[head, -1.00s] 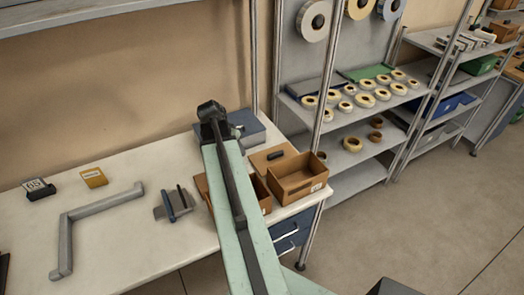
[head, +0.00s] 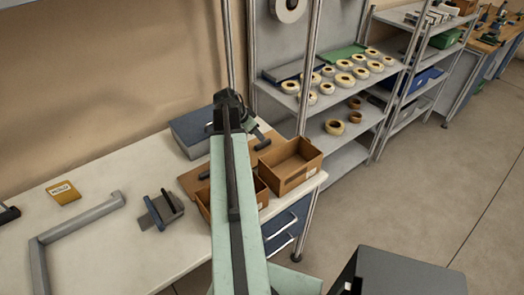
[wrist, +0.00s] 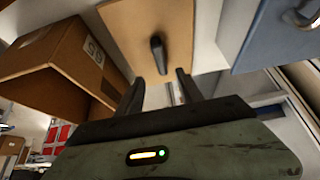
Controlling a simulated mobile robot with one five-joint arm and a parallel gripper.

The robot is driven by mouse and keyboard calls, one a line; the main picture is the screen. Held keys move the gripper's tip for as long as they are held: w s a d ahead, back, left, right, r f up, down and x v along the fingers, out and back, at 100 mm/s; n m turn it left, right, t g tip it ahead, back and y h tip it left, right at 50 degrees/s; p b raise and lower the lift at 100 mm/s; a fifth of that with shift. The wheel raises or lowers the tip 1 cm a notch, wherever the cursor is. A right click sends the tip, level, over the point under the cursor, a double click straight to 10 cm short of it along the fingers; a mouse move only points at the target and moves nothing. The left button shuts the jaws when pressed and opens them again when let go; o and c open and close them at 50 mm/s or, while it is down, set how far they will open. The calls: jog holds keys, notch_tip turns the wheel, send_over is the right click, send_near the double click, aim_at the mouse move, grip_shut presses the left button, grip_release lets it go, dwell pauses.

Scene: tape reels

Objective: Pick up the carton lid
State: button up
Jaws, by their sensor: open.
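The carton lid (head: 273,138) is a flat brown panel with a dark knob, lying on the bench behind the open carton in the head view. My gripper's dark wrist and arm partly cover it there. In the wrist view the lid (wrist: 125,22) lies ahead, its knob (wrist: 158,52) upright beyond the fingertips. My gripper (wrist: 160,85) is open and empty, the knob roughly in line with its gap but apart from the fingers. In the head view my gripper (head: 256,132) is over the back part of the bench near the lid.
An open brown carton (head: 303,172) stands at the bench's right edge; it shows at left in the wrist view (wrist: 45,75). Another brown panel with a dark handle (head: 193,180) lies left of my arm. A blue-grey box (head: 190,138) stands behind. Shelves with tape reels (head: 345,65) are right.

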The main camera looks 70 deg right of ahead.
aim_at(263, 143)
jog(key=b+x, duration=0.2)
jog(key=shift+f, duration=0.4)
jog(key=shift+d+r, duration=0.1)
jog(key=b+x, duration=0.4)
jog(key=x, duration=0.1)
jog(key=shift+w+a+f+b, duration=0.2)
jog(key=shift+a+f+b, duration=0.1)
jog(key=shift+b, duration=0.1)
jog(key=shift+d+r, duration=0.1)
jog(key=shift+r, duration=0.05)
grip_shut()
